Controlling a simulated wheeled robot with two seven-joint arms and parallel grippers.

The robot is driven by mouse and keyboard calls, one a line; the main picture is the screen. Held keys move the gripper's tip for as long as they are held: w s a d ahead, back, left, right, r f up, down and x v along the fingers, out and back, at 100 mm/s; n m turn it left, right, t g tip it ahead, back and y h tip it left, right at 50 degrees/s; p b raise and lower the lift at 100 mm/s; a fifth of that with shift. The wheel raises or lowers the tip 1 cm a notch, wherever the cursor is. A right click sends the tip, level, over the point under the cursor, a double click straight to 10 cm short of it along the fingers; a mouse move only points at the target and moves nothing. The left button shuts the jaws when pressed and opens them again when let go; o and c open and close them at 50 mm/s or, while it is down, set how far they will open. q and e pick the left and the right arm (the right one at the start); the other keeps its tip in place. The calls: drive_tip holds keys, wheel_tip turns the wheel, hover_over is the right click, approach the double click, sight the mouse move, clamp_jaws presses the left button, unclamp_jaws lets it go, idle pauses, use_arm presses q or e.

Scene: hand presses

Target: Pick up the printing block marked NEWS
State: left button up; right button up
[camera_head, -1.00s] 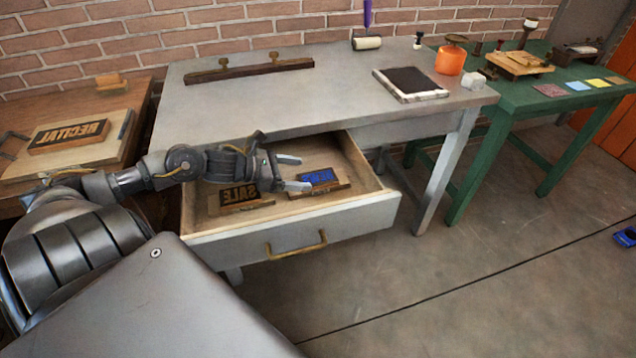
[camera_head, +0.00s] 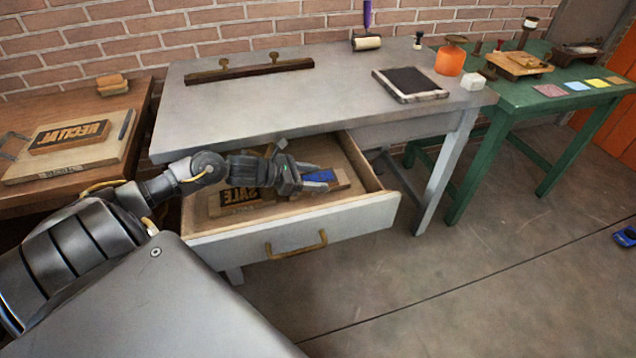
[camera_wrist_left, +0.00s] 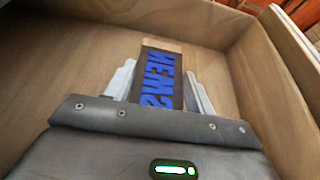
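The NEWS block (camera_wrist_left: 160,72) is a dark block with blue mirrored raised letters, lying flat in the open drawer. In the head view its blue face (camera_head: 320,175) shows just beyond my left gripper (camera_head: 298,170), which partly covers it. In the left wrist view the two pale fingers of my left gripper (camera_wrist_left: 160,88) are apart, one along each long side of the block. The gaps are very narrow, and I cannot tell whether the fingers touch it. The block's near end is hidden behind the gripper body. My right gripper is not in view.
The SALE block (camera_head: 240,196) lies left of the gripper in the same drawer (camera_head: 350,207). The grey tabletop (camera_head: 250,108) overhangs the drawer's back. Drawer walls stand close around the gripper.

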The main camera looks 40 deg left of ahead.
sight(315, 180)
use_arm(q)
drive_tip(key=c, duration=0.5)
drive_tip(key=shift+o, duration=0.2)
